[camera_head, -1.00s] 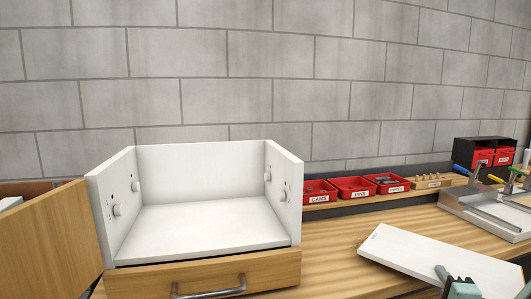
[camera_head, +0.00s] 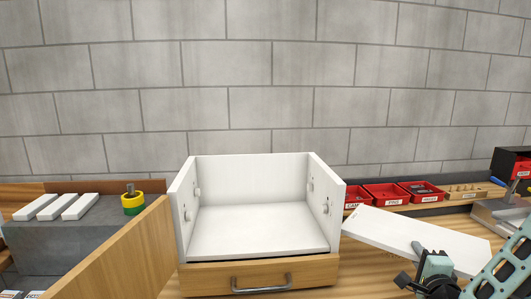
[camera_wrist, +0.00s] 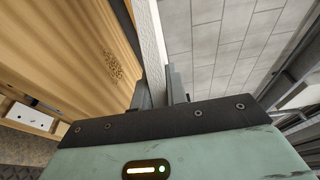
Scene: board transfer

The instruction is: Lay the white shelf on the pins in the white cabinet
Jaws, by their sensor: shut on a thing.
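The white cabinet (camera_head: 258,245) stands on the workbench in the head view, open at the top and front. Pins (camera_head: 196,194) show on its left inner wall and more pins (camera_head: 326,209) on its right inner wall. The white shelf (camera_head: 408,233) is to the right of the cabinet, tilted, with its left end close to the cabinet's right wall. My gripper (camera_head: 437,264) is shut on the shelf's near edge. In the wrist view the shelf (camera_wrist: 150,40) shows edge-on between the fingers of my gripper (camera_wrist: 160,88).
Red bins (camera_head: 385,194) and a wooden block (camera_head: 466,190) line the back right of the bench. A wooden panel (camera_head: 115,255) stands left of the cabinet. Beyond it, white strips (camera_head: 58,207) and a yellow-green roll (camera_head: 133,203) sit on a grey block (camera_head: 70,240).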

